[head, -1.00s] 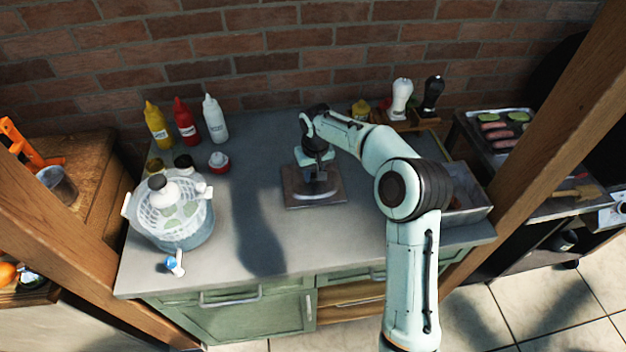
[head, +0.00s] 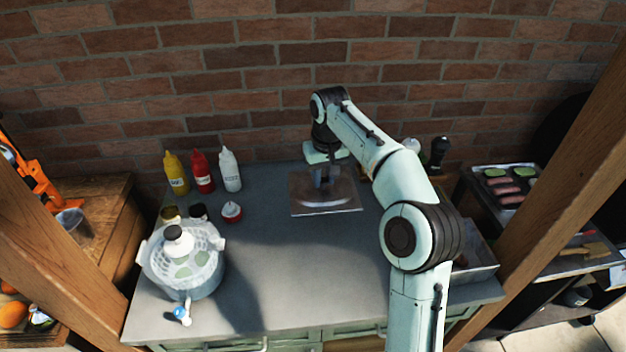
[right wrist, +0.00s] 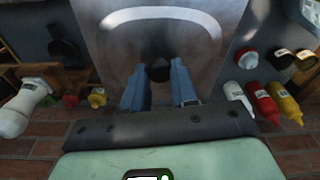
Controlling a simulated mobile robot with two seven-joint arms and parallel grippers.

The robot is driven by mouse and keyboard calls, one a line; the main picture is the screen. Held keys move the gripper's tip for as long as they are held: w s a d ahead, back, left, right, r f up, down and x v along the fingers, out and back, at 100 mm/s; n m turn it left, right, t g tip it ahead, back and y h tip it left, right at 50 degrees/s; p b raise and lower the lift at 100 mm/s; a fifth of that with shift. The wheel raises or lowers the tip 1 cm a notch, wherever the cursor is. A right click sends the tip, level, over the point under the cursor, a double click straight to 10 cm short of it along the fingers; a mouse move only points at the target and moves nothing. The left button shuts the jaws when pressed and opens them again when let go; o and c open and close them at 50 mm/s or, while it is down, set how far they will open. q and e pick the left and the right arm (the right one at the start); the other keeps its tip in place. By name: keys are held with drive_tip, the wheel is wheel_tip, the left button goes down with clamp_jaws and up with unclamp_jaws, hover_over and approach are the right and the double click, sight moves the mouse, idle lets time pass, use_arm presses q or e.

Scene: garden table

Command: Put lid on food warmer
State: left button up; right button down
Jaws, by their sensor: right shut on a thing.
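The lid (head: 307,204) is a flat rectangular metal plate with a dark knob. My right gripper (head: 325,178) is above its middle and shut on the knob, holding it above the counter's back middle. In the right wrist view, the lid (right wrist: 205,55) fills the top middle, with the dark knob between the blue fingers of the gripper (right wrist: 160,80). The metal pan at the counter's right end, which looks like the food warmer (head: 482,268), is partly hidden behind my right arm. My left gripper is not in view.
On the grey counter (head: 300,270), yellow, red and white bottles (head: 203,172) stand back left. A pot with a white strainer (head: 190,262) stands front left. Shakers (head: 438,152) stand back right, partly behind my arm. The counter's middle is clear; a brick wall is behind.

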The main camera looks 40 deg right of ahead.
sight(299, 191)
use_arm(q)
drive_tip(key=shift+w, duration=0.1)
use_arm(e)
drive_tip(key=shift+s+r, duration=0.1)
drive_tip(key=shift+r, duration=0.3)
drive_tip(key=w+a, duration=0.2)
drive_tip(key=a, duration=0.1)
drive_tip(key=w+a, duration=0.1)
drive_tip(key=a, duration=0.1)
drive_tip(key=shift+a+f, duration=0.2)
drive_tip(key=shift+f, duration=0.1)
wheel_tip(299, 191, down, 19)
drive_tip(key=shift+s+d+f+b, duration=0.1)
drive_tip(key=shift+s+b, duration=0.05)
drive_tip(key=shift+b, duration=0.6)
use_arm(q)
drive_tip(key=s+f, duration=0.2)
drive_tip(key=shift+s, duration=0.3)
use_arm(e)
drive_tip(key=shift+f, duration=0.2)
drive_tip(key=c, duration=0.9)
unclamp_jaws()
